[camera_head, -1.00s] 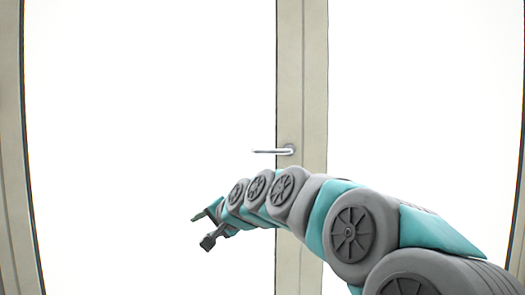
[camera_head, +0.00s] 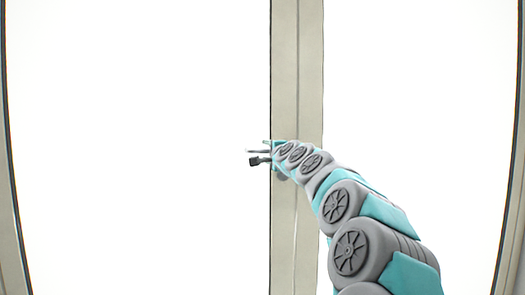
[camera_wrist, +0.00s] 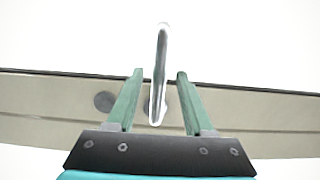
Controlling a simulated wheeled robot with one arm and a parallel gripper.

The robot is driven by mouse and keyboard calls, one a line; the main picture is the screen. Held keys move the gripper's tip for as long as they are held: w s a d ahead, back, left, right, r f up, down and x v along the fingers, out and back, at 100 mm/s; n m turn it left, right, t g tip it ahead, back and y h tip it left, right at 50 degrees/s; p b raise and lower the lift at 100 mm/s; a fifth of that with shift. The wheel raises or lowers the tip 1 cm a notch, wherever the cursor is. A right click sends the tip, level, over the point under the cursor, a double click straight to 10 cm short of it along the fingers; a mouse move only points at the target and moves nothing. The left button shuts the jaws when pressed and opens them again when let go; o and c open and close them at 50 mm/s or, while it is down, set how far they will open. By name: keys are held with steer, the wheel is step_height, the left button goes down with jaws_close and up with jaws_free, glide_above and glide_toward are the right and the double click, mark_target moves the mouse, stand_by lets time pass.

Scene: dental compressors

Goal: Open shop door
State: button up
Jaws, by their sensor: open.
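The shop door (camera_head: 284,60) fills the head view, with a beige frame post between two bright white panes. It looks shut. Its silver lever handle (camera_head: 254,151) is mostly hidden behind my gripper in the head view. In the wrist view the handle (camera_wrist: 160,75) runs lengthwise between my two fingers, with a gap to each. My gripper (camera_head: 256,152) is at the handle and open; in the wrist view my gripper (camera_wrist: 158,77) shows its green fingers on either side of the lever. I cannot tell whether a finger touches it.
A dark round fitting (camera_wrist: 104,101) is on the door post beside the left finger. Outer frame posts (camera_head: 14,230) stand at the far left and right. No loose objects show in front of the door.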

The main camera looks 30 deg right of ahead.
steer(key=shift+x, duration=2.25)
steer(key=shift+c, duration=0.3)
steer(key=shift+f, duration=0.1)
jaws_close()
